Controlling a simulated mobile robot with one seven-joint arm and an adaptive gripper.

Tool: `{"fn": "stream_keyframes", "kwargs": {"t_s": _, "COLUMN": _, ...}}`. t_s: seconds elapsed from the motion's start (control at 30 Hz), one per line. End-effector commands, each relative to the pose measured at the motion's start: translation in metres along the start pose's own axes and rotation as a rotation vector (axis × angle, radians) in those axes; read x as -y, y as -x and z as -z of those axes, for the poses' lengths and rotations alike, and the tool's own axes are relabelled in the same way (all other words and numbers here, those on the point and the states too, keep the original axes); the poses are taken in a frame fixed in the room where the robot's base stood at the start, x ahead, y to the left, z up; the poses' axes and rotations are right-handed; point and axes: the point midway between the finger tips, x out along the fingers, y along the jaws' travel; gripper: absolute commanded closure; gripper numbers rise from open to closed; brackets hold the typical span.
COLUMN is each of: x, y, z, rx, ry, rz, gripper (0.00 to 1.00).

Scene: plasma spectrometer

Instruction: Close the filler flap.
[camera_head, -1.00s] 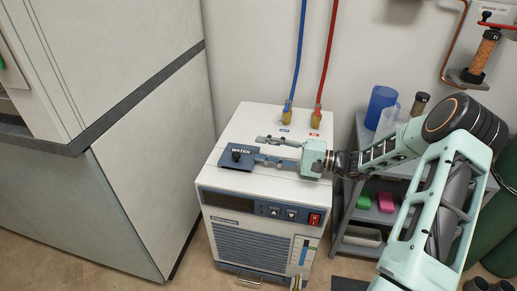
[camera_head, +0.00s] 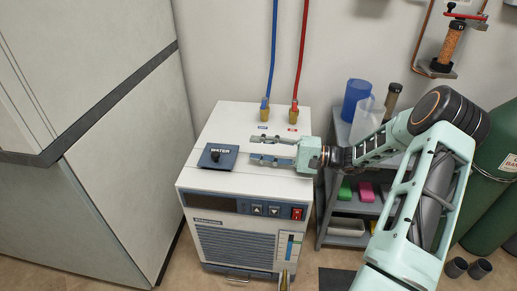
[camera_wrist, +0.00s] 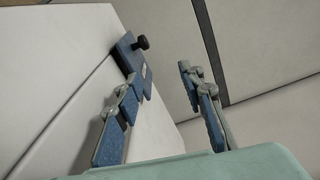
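The filler flap (camera_head: 218,157) is a dark blue plate marked WATER with a black knob, on top of the white chiller (camera_head: 203,182). It looks flat on the top in the head view. In the wrist view the flap (camera_wrist: 130,55) shows at upper left with its knob standing out. My gripper (camera_head: 256,149) is open and empty just right of the flap, with its fingers pointing left toward it. In the wrist view my gripper's fingers (camera_wrist: 155,80) are spread wide, and the near left finger overlaps the flap's lower edge; I cannot tell whether they touch.
A blue hose (camera_head: 272,50) and a red hose (camera_head: 301,50) rise from brass fittings at the back of the chiller top. A grey shelf (camera_head: 333,190) with jugs stands to the right. A large grey cabinet (camera_head: 110,170) stands at left.

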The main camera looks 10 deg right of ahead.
Motion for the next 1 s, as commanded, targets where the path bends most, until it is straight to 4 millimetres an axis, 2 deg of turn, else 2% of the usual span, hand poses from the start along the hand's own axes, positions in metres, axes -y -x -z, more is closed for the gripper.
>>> {"fn": "stream_keyframes", "kwargs": {"t_s": 0.23, "x": 0.0, "y": 0.001, "z": 0.0, "rx": 0.0, "ry": 0.0, "rz": 0.0, "gripper": 0.64}}
{"fn": "stream_keyframes", "kwargs": {"t_s": 0.37, "x": 0.0, "y": 0.012, "z": 0.001, "rx": -0.002, "ry": 0.001, "rz": 0.001, "gripper": 0.64}}
{"fn": "stream_keyframes", "kwargs": {"t_s": 0.8, "x": 0.0, "y": 0.099, "z": 0.0, "rx": -0.003, "ry": 0.0, "rz": 0.001, "gripper": 0.64}}
{"fn": "stream_keyframes", "kwargs": {"t_s": 1.0, "x": 0.0, "y": 0.118, "z": 0.0, "rx": -0.001, "ry": 0.0, "rz": 0.0, "gripper": 0.64}}
